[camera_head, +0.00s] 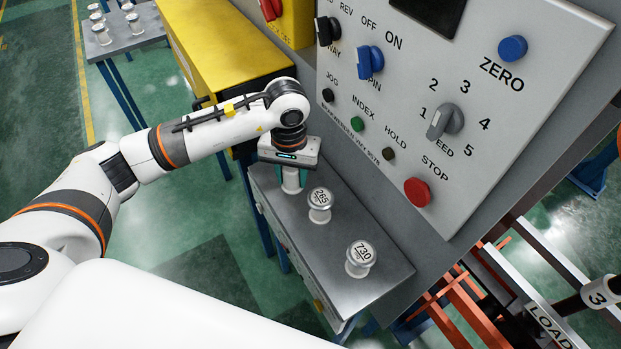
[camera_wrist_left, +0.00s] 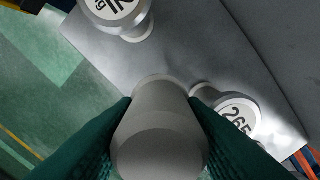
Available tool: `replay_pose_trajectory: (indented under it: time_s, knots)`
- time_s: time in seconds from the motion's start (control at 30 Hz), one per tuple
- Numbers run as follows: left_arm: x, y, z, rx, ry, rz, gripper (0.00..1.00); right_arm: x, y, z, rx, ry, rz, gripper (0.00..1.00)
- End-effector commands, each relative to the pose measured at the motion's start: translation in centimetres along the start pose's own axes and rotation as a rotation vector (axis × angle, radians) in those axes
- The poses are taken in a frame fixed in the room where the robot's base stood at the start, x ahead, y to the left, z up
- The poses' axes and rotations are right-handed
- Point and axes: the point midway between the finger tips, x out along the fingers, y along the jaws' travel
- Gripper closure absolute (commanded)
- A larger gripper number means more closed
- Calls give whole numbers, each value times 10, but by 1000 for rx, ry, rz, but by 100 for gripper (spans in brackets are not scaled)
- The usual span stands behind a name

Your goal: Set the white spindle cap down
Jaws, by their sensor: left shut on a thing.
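My left gripper (camera_head: 291,178) is shut on a plain white spindle cap (camera_head: 291,181), above the far end of the grey bench top (camera_head: 345,290). The wrist view shows this cap (camera_wrist_left: 160,135) between the green fingers. I cannot tell whether its base touches the bench. Beside it stands an upright white cap marked 265 (camera_head: 319,205). It also shows just right of the fingers in the wrist view (camera_wrist_left: 237,113). A cap marked 730 (camera_head: 359,260) stands nearer on the bench. My right gripper is out of view.
Another labelled cap (camera_wrist_left: 118,15) shows at the upper left of the wrist view. The control panel (camera_head: 465,80) rises along the bench's right side. A yellow cabinet (camera_head: 215,40) stands beyond the bench. Bare bench lies around the numbered caps. More white pieces stand on a far table (camera_head: 140,38).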

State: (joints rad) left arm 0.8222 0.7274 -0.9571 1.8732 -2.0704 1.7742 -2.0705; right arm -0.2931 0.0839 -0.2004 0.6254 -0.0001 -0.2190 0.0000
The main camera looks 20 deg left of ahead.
Motion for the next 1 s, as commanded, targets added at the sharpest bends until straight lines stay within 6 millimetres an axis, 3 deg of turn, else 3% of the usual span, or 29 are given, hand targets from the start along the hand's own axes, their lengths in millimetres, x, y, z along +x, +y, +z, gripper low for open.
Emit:
replay_pose_trajectory:
  time_s: [0.2, 0.3, 0.7, 1.0]
  knots:
    - [0, -33, 30, 0, 3, 0, 84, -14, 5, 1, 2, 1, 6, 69]
    - [19, -30, 27, 0, 5, 1, 84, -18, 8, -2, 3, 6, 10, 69]
    - [64, -30, 27, -1, 4, 0, 84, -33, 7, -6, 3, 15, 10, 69]
    - [71, -32, 31, 0, -1, 0, 84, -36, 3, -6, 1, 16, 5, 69]
